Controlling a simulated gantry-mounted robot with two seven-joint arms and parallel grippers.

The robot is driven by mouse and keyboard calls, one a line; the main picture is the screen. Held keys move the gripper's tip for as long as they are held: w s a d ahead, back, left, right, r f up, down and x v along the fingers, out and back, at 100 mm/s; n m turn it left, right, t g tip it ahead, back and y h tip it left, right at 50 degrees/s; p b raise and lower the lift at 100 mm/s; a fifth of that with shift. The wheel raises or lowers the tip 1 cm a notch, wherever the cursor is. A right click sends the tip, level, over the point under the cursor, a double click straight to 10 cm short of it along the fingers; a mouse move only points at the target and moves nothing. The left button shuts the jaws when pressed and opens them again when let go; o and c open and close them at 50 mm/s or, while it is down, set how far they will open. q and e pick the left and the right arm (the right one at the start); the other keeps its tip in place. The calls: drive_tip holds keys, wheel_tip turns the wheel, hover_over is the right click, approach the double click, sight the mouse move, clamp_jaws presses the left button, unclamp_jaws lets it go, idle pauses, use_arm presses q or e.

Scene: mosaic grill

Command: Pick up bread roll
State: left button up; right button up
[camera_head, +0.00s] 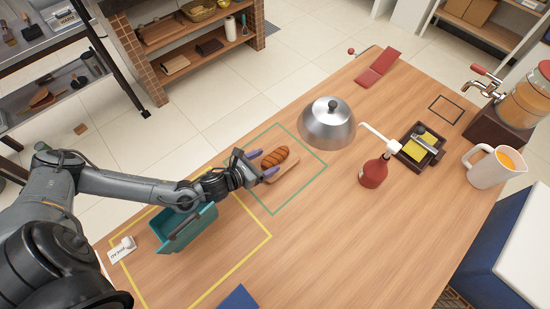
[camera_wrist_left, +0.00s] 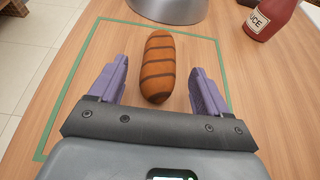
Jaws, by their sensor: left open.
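In the left wrist view the roll (camera_wrist_left: 157,65) lies lengthwise between and ahead of the two fingers (camera_wrist_left: 160,72), with a gap on each side. Nothing is held. The roll's near end is clear of the gripper's palm. My right gripper is not in view.
A metal dome (camera_head: 327,124) stands just beyond the roll, and a red sauce bottle (camera_head: 373,172) stands to its right. A teal bin (camera_head: 185,228) sits in a yellow outline at left, under my left arm.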

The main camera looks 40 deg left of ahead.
sight(272, 159)
use_arm(q)
drive_tip(key=shift+x, duration=1.9)
drive_tip(key=c, duration=1.1)
drive_tip(key=shift+r, duration=0.15)
